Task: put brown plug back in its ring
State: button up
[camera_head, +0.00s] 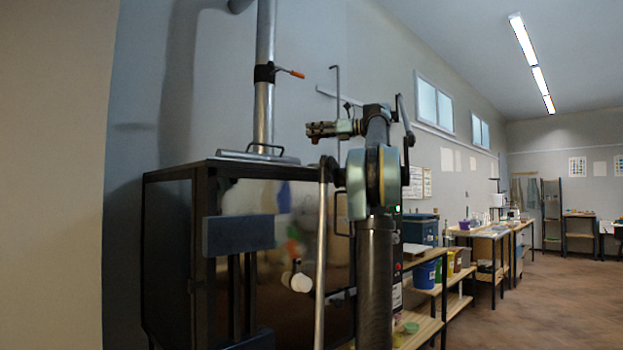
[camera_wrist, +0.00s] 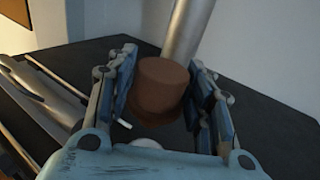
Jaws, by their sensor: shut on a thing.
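The brown plug (camera_wrist: 163,85), a short stepped cylinder, is between the two fingers of my gripper in the wrist view. The fingers are shut on its sides. In the head view my gripper (camera_head: 318,130) points left, above the right part of the dark kiln's top (camera_head: 235,167). I cannot pick out the ring in either view. A small pale rounded thing (camera_wrist: 147,143) shows below the plug in the wrist view, mostly hidden by my gripper.
A silver flue pipe (camera_head: 264,90) rises from the kiln top; it also stands behind the plug in the wrist view (camera_wrist: 188,30). An orange-handled lever (camera_head: 291,73) sticks out from the pipe. Shelves with tubs (camera_head: 425,275) stand to the right. Floor at far right is clear.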

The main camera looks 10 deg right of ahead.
jog(key=shift+w, duration=0.4)
jog(key=shift+w+d+f, duration=0.1)
jog(key=shift+w+f, duration=0.05)
jog(key=shift+f, duration=4.85)
jog(key=shift+f, duration=0.15)
jog(key=o, duration=1.2)
jog(key=shift+c, duration=0.2)
jog(key=shift+w, duration=0.1)
